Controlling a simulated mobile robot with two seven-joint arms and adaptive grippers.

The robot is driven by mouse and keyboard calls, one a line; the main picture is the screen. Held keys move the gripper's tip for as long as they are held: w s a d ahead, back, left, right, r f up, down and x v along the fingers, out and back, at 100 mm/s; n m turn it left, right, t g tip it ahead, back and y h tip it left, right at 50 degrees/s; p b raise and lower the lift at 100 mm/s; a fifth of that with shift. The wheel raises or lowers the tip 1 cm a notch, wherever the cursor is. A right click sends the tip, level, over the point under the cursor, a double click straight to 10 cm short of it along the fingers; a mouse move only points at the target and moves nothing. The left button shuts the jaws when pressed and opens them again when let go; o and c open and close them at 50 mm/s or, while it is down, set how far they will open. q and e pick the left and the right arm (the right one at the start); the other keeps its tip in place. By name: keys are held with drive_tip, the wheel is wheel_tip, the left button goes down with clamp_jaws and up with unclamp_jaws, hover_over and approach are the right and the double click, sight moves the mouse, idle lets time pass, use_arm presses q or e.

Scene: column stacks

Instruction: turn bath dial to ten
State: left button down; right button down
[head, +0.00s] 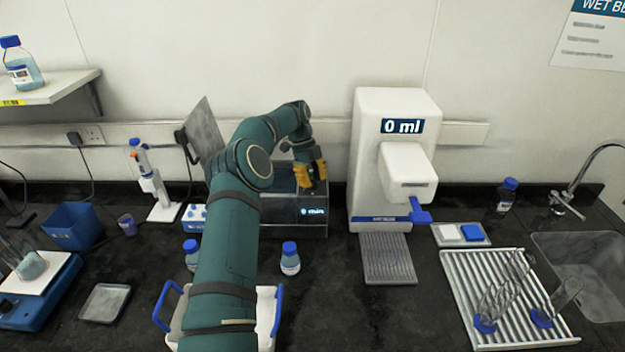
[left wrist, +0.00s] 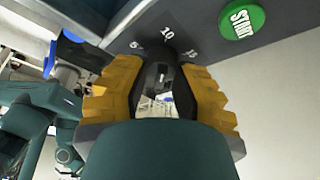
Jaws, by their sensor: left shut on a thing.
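The bath (head: 278,211) is a dark, glossy box against the back wall, left of the white dispenser. Its small display (head: 313,211) reads "0 min". My left gripper (head: 312,174), with yellow fingers, is at the bath's upper right. In the left wrist view its fingers (left wrist: 160,80) are shut on a dark dial (left wrist: 159,73), mostly hidden between them. The marks 5, 10 and 15 (left wrist: 167,33) show around the dial, with 10 about in line with the middle of the fingers. Where the dial points I cannot tell. A green START button (left wrist: 242,20) is beside the scale.
The white dispenser (head: 395,125) showing "0 ml" stands just right of the bath. Blue-capped bottles (head: 289,260) and a white tray with blue handles (head: 268,310) are in front. A drying rack (head: 470,300) and sink (head: 590,262) are at the right.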

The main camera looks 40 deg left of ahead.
sight(313, 179)
use_arm(q)
drive_tip(key=shift+s+d+f, duration=0.1)
drive_tip(key=shift+f, duration=0.1)
drive_tip(key=c, duration=0.7)
unclamp_jaws()
drive_tip(key=shift+r, duration=0.2)
wheel_tip(313, 179, up, 10)
drive_tip(key=shift+f, duration=0.1)
